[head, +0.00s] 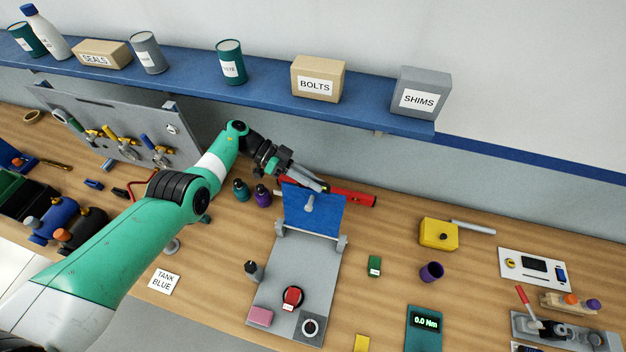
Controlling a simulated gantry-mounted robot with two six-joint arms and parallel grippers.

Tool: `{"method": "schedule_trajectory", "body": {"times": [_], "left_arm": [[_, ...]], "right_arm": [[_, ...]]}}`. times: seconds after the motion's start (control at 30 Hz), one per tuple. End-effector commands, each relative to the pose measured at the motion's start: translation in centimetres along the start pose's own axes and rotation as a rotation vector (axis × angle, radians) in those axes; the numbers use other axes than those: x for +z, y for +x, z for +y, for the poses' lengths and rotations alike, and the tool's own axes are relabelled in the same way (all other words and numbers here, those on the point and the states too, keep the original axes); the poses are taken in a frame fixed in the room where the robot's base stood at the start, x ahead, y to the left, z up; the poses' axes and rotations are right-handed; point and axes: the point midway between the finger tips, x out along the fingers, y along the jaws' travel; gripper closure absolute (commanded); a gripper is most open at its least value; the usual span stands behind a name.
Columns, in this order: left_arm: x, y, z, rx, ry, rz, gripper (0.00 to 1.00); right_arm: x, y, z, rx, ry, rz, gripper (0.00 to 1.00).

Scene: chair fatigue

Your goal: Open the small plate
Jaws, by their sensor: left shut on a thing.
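The small plate (300,215) is a blue panel hinged between two grey brackets at the far end of a grey base (270,285). It stands raised, and a short grey knob shows on its face. My left gripper (322,187) reaches in from the upper left, at the top edge of the plate. Its fingers are shut at that edge; the exact contact is small and partly hidden. My right gripper is not in view.
The base carries a red block (292,298), a pink block (260,317) and a round dial (310,327). Dark bottles (241,190) stand left of the plate. A red bar (355,197) lies behind it. A blue shelf (270,91) runs above.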

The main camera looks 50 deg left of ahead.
Motion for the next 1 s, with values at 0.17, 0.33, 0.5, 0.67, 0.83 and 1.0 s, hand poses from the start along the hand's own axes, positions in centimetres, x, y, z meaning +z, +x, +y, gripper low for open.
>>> {"method": "schedule_trajectory", "body": {"times": [0.17,0.33,0.5,0.67,0.83,1.0], "left_arm": [[0.1,0.0,0.0,-0.001,-0.003,-0.001,0.72],[0.1,0.0,0.0,0.0,-0.002,0.0,0.56],[0.1,0.0,0.0,0.001,-0.002,0.0,0.56],[0.1,-0.7,0.0,0.0,-0.002,0.0,0.56],[0.3,-3.9,-0.2,-0.005,-0.001,0.001,0.56],[0.6,-7.9,-0.3,-0.005,0.0,0.001,0.56]], "right_arm": [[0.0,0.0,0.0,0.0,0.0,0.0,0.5],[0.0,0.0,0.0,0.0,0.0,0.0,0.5],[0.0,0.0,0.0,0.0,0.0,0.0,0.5],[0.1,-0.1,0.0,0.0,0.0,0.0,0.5],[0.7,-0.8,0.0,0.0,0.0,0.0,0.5],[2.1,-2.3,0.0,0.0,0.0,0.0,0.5]]}}
